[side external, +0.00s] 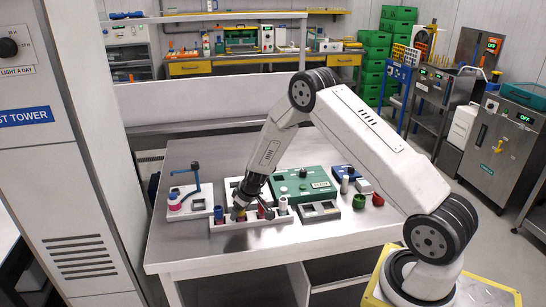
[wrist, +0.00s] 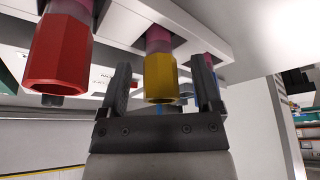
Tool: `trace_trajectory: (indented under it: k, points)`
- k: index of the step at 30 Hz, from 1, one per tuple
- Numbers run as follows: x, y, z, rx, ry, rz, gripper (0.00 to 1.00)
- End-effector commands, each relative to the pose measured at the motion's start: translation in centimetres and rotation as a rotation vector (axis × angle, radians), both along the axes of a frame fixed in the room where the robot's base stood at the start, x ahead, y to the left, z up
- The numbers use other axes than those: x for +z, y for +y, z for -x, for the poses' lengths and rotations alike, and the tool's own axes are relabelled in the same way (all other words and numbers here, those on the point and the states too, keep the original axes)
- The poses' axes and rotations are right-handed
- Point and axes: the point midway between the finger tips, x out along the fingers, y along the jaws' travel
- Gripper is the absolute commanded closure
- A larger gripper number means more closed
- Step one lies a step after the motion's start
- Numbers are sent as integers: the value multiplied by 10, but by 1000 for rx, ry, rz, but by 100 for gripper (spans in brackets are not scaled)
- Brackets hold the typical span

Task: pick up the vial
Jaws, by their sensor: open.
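A vial with a yellow cap (wrist: 160,82) and a pinkish body stands in a white rack, which shows in the side view (side external: 262,222). In the wrist view my gripper (wrist: 161,68) is open, with one finger on each side of the yellow cap and a gap visible on both sides. In the side view my gripper (side external: 241,206) is low over the rack and hides most of this vial. A vial with a red cap (wrist: 57,55) stands just left of the fingers in the wrist view. Which vial the task means is not shown.
A green device (side external: 302,185) stands behind the rack, and a white holder (side external: 190,203) with a blue-and-pink item stands to its left. A grey-and-white block (side external: 319,211) and small red and green knobs are to the right. The table's front right (side external: 350,235) is clear.

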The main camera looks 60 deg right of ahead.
Motion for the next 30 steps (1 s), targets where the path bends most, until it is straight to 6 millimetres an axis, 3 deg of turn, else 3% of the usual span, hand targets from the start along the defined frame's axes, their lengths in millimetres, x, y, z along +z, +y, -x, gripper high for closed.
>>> trace_trajectory:
  k: [1,2,9,22,30]
  points:
    - [0,0,0,0,0,0,18]
    - [0,0,0,0,0,0,24]
    - [0,0,0,0,0,0,100]
    - [3,0,0,0,-1,0,100]
    - [22,0,-1,1,-3,-1,100]
